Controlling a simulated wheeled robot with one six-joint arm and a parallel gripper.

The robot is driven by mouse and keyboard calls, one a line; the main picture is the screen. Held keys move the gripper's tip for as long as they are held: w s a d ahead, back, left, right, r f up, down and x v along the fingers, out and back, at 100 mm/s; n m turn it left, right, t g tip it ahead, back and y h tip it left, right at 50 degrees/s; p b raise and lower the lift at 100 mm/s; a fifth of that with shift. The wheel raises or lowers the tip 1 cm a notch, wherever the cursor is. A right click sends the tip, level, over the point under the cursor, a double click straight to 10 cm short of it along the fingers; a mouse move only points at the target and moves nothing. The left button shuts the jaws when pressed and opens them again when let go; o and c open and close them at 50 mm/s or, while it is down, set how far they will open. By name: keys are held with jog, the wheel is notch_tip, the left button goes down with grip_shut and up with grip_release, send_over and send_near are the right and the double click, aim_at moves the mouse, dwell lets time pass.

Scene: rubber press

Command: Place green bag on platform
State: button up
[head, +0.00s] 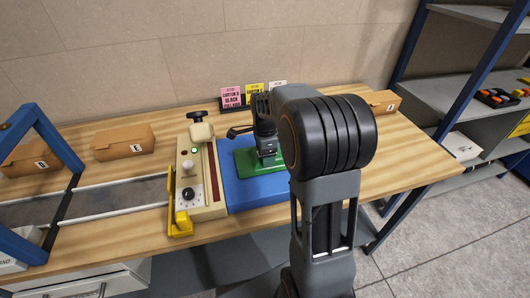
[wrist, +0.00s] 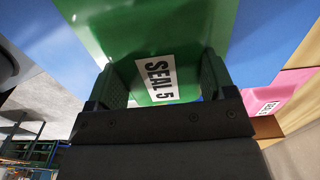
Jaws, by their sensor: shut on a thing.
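The green bag (head: 245,162) shows in the head view at the blue platform (head: 240,194), partly hidden by my gripper (head: 267,150) and arm. In the wrist view the green bag (wrist: 135,25) fills the top middle, with a white "SEAL 5" label between the two fingers of my gripper (wrist: 163,80). My gripper is shut on the bag. The bag looks flat over the blue surface; I cannot tell whether it touches it.
A sealing machine (head: 200,180) with knobs and a yellow guard (head: 180,205) stands just left of the platform. Brown boxes (head: 123,142) lie farther left, and another (head: 382,101) at the right. Bare wooden table (head: 400,160) lies right.

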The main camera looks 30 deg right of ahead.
jog(key=shift+f, duration=0.1)
jog(key=shift+f, duration=0.15)
jog(key=o, duration=0.9)
jog(key=shift+o, duration=0.2)
notch_tip(320, 180, up, 12)
jog(key=f, duration=0.1)
jog(key=s+a+f+n+t, duration=0.2)
jog(key=s+a+n, duration=0.2)
jog(key=s+n, duration=0.4)
jog(key=s+a+f+n+t, duration=0.1)
jog(key=s+a+f+n, duration=0.1)
jog(key=s+a+n, duration=0.3)
jog(key=shift+s+a+f+n+t, duration=0.3)
jog(key=shift+s+n, duration=1.25)
jog(key=shift+n, duration=2.15)
